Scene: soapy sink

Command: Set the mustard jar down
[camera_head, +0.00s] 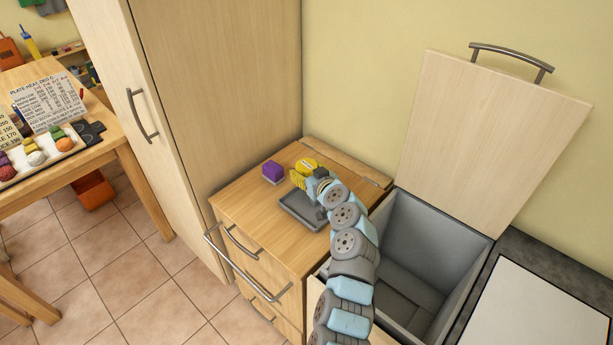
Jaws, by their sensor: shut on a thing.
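The mustard jar (298,181) shows as a small yellow shape over the wooden drawer cabinet top, at the end of my arm. My gripper (313,182) is shut on it, partly hidden behind my own wrist. A second yellow item (307,164) with a dark mark shows just behind. I cannot tell whether the jar touches the surface or hangs above it. A shallow grey tray (290,213) lies on the cabinet top just in front of the jar, partly covered by my arm.
A purple block (272,171) stands left of the jar on the cabinet top (245,205). An open grey bin (405,235) with a raised wooden lid (490,130) is at right. A tall cupboard (215,90) rises at left. The cabinet top's front left is clear.

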